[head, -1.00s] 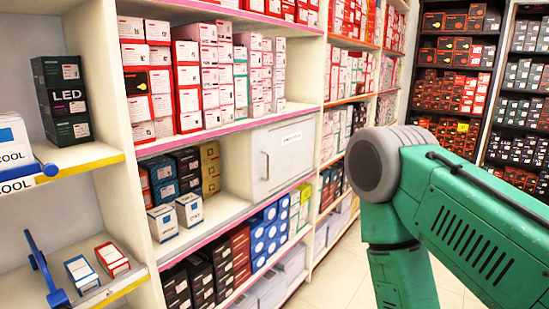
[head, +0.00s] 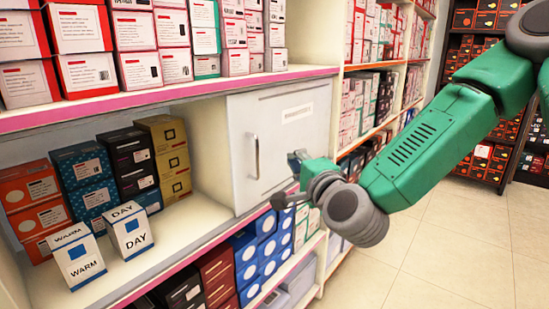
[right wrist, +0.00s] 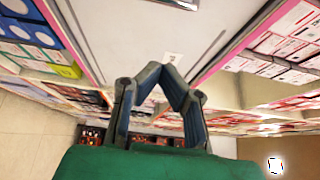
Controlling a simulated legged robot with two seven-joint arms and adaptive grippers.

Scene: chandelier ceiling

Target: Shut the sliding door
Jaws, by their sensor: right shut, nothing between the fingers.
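The sliding door (head: 272,112) is a pale grey panel with a vertical bar handle (head: 256,157) near its left edge and a small label. It covers the right part of a shelf bay, and the left part stands open. My right gripper (head: 298,159) is in front of the door's right part, to the right of the handle. In the right wrist view its fingertips (right wrist: 166,75) meet with nothing between them, and a pale panel with a small label fills the space ahead. I cannot tell whether the fingers touch the door. My left gripper is out of view.
The open part holds WARM (head: 77,257) and DAY (head: 130,230) boxes, with blue, black and yellow boxes behind. Pink-edged shelves above and below carry several boxes. The tiled floor (head: 440,245) at the right is clear.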

